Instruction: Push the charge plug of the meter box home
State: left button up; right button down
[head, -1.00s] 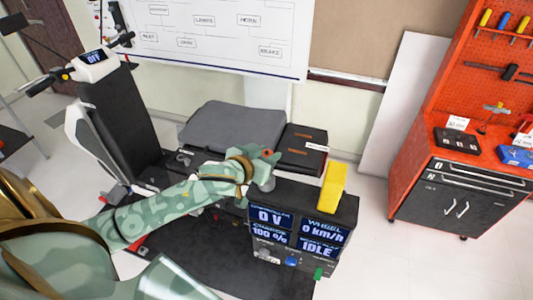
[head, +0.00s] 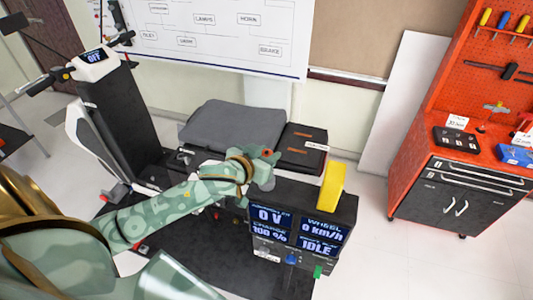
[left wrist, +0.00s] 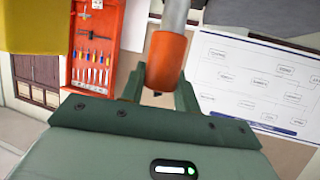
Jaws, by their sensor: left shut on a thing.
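The meter box (head: 303,268) is a dark box with lit screens reading 0 V, 0 km/h, 100 % and IDLE. My left gripper (head: 262,161) is at its upper left corner, over a grey cylinder (head: 268,184). In the left wrist view my left gripper (left wrist: 160,92) is shut on an orange grip (left wrist: 166,62) with a grey shaft (left wrist: 175,15), which seems to be the charge plug. The fingers hide part of it, and how deep the plug sits cannot be told. My right gripper is not in view.
A yellow block (head: 333,187) stands on top of the meter box, close to the gripper; it also shows in the left wrist view (left wrist: 30,25). A grey seat (head: 232,128) and a black case (head: 302,150) lie behind. A red tool cabinet (head: 405,175) stands at right, with clear floor between.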

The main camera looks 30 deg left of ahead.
pick_arm(q)
jog(key=shift+p, duration=0.4)
jog(key=shift+f+b, duration=1.15)
jog(key=shift+f, duration=0.9)
jog(key=o, duration=1.2)
jog(key=v, duration=1.6)
jog(key=shift+s+a, duration=0.1)
jog(key=shift+s, duration=0.15)
